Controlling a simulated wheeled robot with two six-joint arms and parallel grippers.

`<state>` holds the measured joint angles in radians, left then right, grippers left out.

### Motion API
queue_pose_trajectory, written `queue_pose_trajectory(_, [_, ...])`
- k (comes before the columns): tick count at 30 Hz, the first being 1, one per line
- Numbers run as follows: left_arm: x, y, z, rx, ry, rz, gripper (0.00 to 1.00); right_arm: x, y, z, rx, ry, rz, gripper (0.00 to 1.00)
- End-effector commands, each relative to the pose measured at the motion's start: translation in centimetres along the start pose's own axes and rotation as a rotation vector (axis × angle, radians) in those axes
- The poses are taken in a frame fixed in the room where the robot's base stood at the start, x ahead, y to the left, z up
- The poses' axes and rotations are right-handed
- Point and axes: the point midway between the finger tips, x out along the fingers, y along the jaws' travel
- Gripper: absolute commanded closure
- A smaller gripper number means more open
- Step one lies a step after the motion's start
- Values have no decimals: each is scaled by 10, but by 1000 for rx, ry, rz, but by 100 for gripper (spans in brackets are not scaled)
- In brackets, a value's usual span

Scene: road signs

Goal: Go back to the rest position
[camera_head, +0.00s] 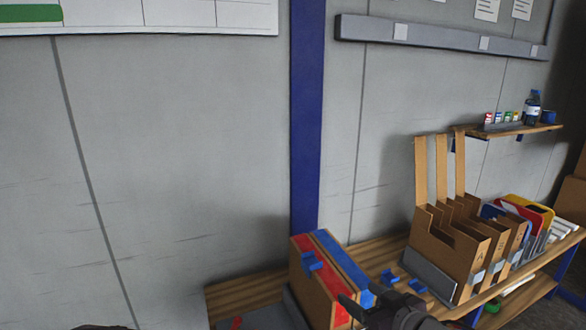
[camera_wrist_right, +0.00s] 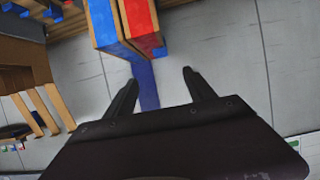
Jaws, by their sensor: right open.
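My right gripper (camera_head: 358,301) shows dark at the bottom of the head view, in front of the cardboard boxes with red and blue tops (camera_head: 318,275). In the right wrist view the right gripper (camera_wrist_right: 160,77) has its two fingers spread apart with nothing between them. The red-and-blue boxes (camera_wrist_right: 122,28) appear beyond the fingertips there, apart from them.
A wooden bench (camera_head: 245,292) runs along the grey wall. It bears a cardboard file holder (camera_head: 440,243) with tall upright strips and several coloured signs (camera_head: 527,212). A small shelf (camera_head: 520,129) holds a bottle (camera_head: 533,107).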

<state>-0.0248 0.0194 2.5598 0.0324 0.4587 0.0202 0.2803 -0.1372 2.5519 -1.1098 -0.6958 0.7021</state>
Motion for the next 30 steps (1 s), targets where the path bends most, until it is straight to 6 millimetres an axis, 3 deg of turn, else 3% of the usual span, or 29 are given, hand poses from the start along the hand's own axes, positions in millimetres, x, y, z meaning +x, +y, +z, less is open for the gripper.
queue_pose_trajectory(6, [-28, 0, -3, 0, 1, 0, 64, 5, -33, -20, 10, -23, -81, 36])
queue_pose_trajectory(13, [-47, 1, -5, 0, 0, 0, 64, 12, -16, -3, 127, -142, 55, 36])
queue_pose_trajectory(17, [-57, 1, -6, 0, 0, 0, 64, 5, 0, 29, 190, -296, 178, 36])
queue_pose_trajectory(21, [-66, 1, -7, 0, 0, 0, 64, -22, 6, 83, 271, -549, 291, 36])
queue_pose_trajectory(25, [-64, 1, -7, 0, 0, 0, 64, -62, -10, 139, 366, -828, 327, 36])
queue_pose_trajectory(30, [-64, 1, -6, 0, 0, 0, 64, -99, -38, 167, 385, -1044, 258, 36])
